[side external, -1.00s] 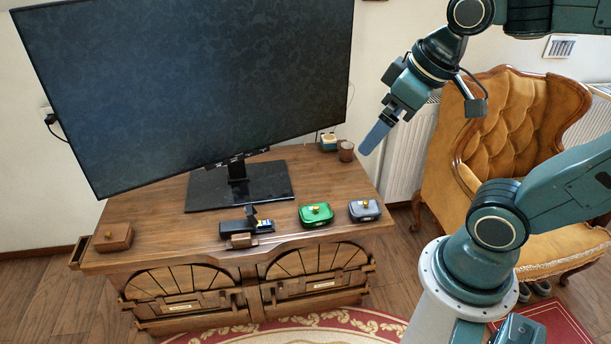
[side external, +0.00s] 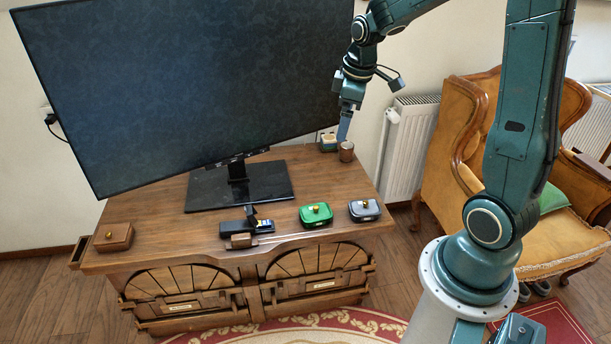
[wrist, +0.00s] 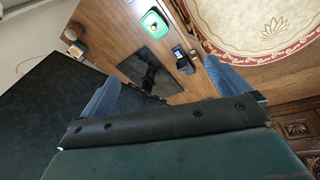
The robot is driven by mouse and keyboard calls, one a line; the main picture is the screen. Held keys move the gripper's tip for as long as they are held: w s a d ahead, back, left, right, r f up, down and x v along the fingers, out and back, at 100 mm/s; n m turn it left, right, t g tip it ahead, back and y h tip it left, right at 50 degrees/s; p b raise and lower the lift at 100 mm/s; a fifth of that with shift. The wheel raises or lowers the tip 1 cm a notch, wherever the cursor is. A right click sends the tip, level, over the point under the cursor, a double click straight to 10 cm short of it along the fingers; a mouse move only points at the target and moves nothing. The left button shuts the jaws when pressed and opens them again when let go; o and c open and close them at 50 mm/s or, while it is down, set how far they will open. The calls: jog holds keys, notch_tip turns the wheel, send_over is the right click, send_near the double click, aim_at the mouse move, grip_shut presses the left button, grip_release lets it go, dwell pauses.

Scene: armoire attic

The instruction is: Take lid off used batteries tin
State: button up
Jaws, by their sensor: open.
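Two small lidded tins with gold knobs stand near the front right of the wooden cabinet top: a green tin (side external: 316,216) and a grey tin (side external: 364,211). I cannot read which holds used batteries. Both lids look seated. The green tin also shows at the top of the wrist view (wrist: 153,25). My gripper (side external: 344,127) is open and empty, with its fingers pointing down, high above the back right of the cabinet near the brown cup. In the wrist view both blue fingers (wrist: 161,72) are spread with nothing between them.
A large tilted monitor (side external: 190,80) stands on a black base (side external: 270,182), close to my gripper's left. A brown cup (side external: 346,152) and a small jar (side external: 328,142) stand back right. A black device (side external: 238,227) and a brown box (side external: 114,237) lie along the front.

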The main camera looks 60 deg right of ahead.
jog(key=w+d+f+n+g, duration=0.1)
jog(key=d+f+n, duration=0.1)
jog(key=d+f, duration=0.95)
jog(key=n+g+y, duration=0.1)
jog(key=n, duration=0.1)
send_near(370, 206)
jog(key=shift+w+f, duration=0.2)
jog(key=shift+f, duration=1.05)
jog(key=shift+f, duration=2.6)
jog(key=shift+c, duration=0.2)
jog(key=c, duration=0.9)
